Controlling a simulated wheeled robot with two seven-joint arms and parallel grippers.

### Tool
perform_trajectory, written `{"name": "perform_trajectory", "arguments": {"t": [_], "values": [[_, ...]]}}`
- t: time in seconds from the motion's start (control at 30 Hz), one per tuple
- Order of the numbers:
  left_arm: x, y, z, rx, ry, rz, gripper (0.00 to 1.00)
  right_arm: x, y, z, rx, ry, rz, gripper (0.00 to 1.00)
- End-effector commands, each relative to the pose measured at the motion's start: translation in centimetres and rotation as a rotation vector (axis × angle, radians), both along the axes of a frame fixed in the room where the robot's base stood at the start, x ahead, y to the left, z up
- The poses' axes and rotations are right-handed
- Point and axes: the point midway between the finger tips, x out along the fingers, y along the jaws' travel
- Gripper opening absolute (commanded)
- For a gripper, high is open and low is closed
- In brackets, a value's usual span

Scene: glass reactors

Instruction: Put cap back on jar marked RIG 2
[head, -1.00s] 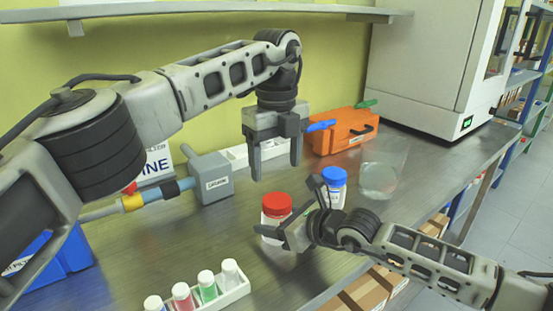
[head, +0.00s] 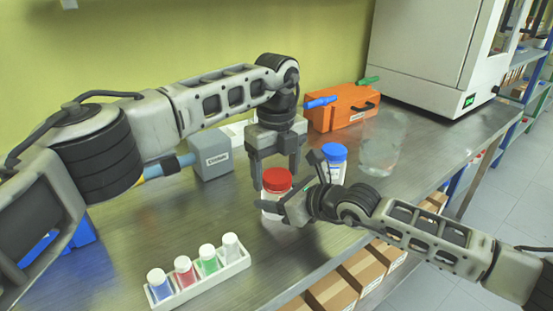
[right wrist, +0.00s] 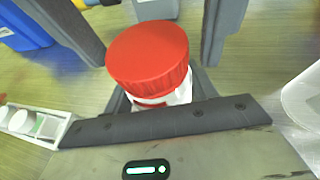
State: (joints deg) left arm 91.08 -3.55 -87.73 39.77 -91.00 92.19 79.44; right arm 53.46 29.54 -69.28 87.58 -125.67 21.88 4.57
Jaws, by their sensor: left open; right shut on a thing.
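A white jar (head: 272,207) with a red cap (head: 277,180) stands at the middle of the bench. The cap sits on top of the jar in the right wrist view (right wrist: 150,55); I cannot tell if it is screwed down. My right gripper (head: 296,205) is shut on the jar's body, below the cap. My left gripper (head: 275,172) is open and points down, its fingers on either side of the red cap. A white jar with a blue cap (head: 334,152) stands just behind, to the right. The jar labels are too small or hidden to read.
A white rack (head: 236,270) with several capped vials lies at the front left. A grey box (head: 211,160) and an orange case (head: 343,108) stand at the back. A clear vessel (head: 380,145) stands at the right. Bare bench lies left of the jar.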

Motion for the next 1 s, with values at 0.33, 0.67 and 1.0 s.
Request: {"name": "perform_trajectory", "arguments": {"t": [0.33,0.67,1.0], "values": [[0.01,0.01,-0.03,0.001,-0.001,0.0,0.43,0.0,0.01,-0.01,0.0,0.0,0.0,0.0],[-0.01,0.01,-0.02,0.001,0.0,-0.158,0.24,0.04,-0.05,-0.01,0.0,0.001,-0.001,0.0],[-0.01,-0.01,-0.04,0.002,0.001,-0.566,0.24,0.09,-0.11,-0.02,-0.001,0.0,-0.003,0.0]]}}
